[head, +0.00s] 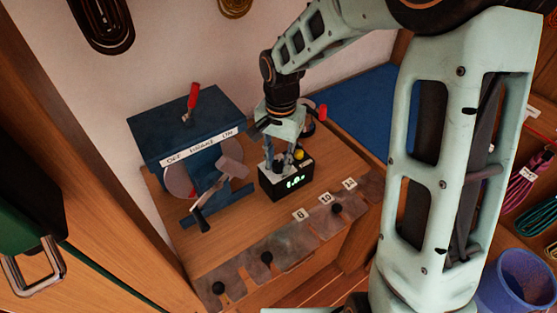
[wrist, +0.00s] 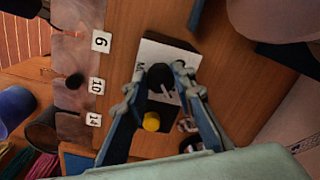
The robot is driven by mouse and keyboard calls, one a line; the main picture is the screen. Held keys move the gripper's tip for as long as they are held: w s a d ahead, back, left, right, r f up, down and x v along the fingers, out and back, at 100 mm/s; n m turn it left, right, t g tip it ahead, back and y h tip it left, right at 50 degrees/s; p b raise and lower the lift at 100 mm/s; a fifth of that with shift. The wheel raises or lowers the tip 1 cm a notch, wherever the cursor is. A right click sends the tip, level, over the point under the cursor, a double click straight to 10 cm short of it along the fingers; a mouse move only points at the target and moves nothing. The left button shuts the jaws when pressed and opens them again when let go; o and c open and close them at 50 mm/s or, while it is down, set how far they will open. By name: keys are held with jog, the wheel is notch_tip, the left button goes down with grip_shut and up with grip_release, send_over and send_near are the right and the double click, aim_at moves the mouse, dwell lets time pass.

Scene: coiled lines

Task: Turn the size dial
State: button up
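A small black box with a green lit display (head: 293,182) stands on the wooden bench; the digits seem to start with 1.0. In the wrist view a round black knob with a white pointer line, apparently the dial (wrist: 160,77), sits on its top beside a white lettered panel (wrist: 165,57). A yellow button (wrist: 151,121) is next to it. My gripper (wrist: 160,72) points down over the box, with one fingertip on either side of the knob, very close to it. I cannot tell whether both fingers touch it. In the head view my gripper (head: 279,166) hides the knob.
A blue brake stand (head: 185,125) with a red lever and a crank handle (head: 230,168) stands left of the box. A metal strip (head: 290,252) with black pegs and labels 6, 10 and 14 runs along the bench front. A blue bin (head: 515,285) is at right.

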grip_shut()
jog(key=n, duration=0.4)
jog(key=shift+w+n, duration=0.1)
jog(key=shift+n, duration=0.2)
jog(key=shift+n+p, duration=0.35)
jog(key=shift+n, duration=2.25)
jog(key=o, duration=0.8)
grip_release()
